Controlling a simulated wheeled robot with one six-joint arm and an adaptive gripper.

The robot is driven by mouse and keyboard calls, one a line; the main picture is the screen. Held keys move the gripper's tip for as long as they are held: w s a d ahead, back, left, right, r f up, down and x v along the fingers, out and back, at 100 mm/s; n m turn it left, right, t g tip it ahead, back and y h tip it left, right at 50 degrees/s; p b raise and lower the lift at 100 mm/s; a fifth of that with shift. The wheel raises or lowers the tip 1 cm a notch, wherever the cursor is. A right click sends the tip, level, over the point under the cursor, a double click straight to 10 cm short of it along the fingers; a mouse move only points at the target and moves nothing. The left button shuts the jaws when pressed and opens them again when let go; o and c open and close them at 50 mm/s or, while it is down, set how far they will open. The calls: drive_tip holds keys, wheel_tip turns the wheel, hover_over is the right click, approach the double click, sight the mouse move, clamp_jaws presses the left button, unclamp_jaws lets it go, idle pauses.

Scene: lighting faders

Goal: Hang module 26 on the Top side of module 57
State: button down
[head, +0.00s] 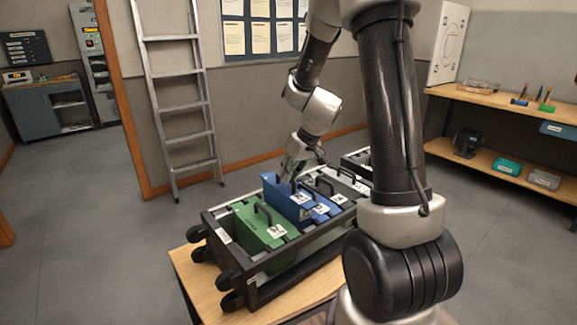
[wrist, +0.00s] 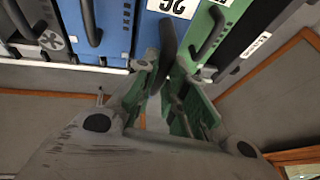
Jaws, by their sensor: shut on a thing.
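My gripper (head: 288,174) is shut on the black handle (wrist: 168,42) of a blue module (head: 284,203). In the wrist view this blue module (wrist: 148,30) carries a white label that looks like 26, upside down and cut by the frame edge. In the head view it stands higher than the modules beside it, above the black-framed rack (head: 262,292); whether its lower part is clear of the rack is hidden. I cannot make out which module is 57; the other labels are too small or cut off.
A green module (head: 252,232) stands in the rack's near left part, smaller blue modules (head: 322,212) to the right. The rack is on a wooden table (head: 190,268). A ladder (head: 180,90) leans at the back wall; shelves (head: 500,100) are at the right.

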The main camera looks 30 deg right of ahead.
sight(288, 188)
drive_tip(key=shift+f, duration=2.6)
drive_tip(key=shift+f, duration=1.25)
drive_tip(key=c, duration=1.4)
unclamp_jaws()
drive_tip(key=shift+f, duration=0.1)
drive_tip(key=v, duration=1.2)
wheel_tip(288, 188, up, 7)
